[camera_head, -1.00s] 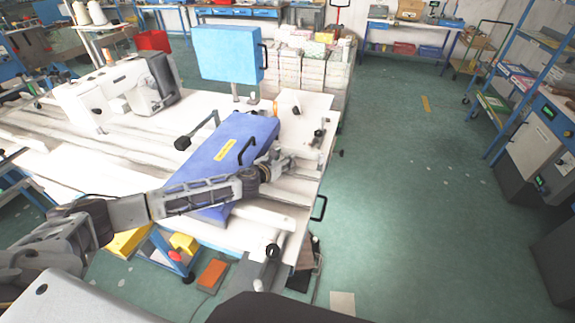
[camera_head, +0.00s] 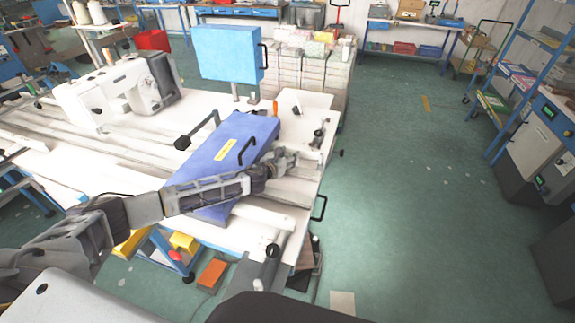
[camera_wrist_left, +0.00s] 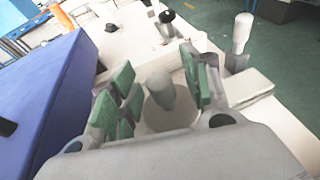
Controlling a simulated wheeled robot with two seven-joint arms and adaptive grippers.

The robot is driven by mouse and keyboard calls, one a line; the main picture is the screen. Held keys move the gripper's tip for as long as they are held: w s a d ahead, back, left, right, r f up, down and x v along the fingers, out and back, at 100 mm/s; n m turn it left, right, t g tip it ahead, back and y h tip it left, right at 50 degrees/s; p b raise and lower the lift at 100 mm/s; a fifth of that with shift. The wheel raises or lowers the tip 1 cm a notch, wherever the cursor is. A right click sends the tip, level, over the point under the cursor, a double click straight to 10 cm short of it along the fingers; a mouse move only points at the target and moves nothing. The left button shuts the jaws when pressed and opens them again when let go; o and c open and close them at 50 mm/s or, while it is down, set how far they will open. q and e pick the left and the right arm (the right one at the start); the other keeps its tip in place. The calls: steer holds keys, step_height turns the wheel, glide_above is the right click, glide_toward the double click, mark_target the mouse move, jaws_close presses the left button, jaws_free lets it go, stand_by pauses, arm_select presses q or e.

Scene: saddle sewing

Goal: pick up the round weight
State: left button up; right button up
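The round weight (camera_wrist_left: 170,115) is a grey-white disc with an upright rounded knob. It stands on the pale table in the left wrist view, between the green-padded fingers of my left gripper (camera_wrist_left: 158,85). The fingers are open, one pair on each side of the knob, with gaps showing. In the head view my left gripper (camera_head: 286,160) is low over the table's right part, beside the blue case. I cannot make out the round weight there. My right gripper is not seen.
A blue case (camera_head: 222,160) with a black handle lies left of the gripper; it also shows in the left wrist view (camera_wrist_left: 50,100). Another knobbed weight with a rectangular base (camera_wrist_left: 247,88) stands close on the right. A white sewing machine (camera_head: 110,92) stands farther left.

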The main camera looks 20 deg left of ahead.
mark_target(288, 154)
arm_select(q)
jaws_close()
steer(key=shift+r, duration=0.1)
steer(key=shift+r, duration=0.1)
stand_by(0.3)
steer(key=shift+w+r, duration=0.1)
steer(key=shift+r, duration=0.45)
steer(key=shift+r+p, duration=0.7)
steer(key=shift+r, duration=3.7)
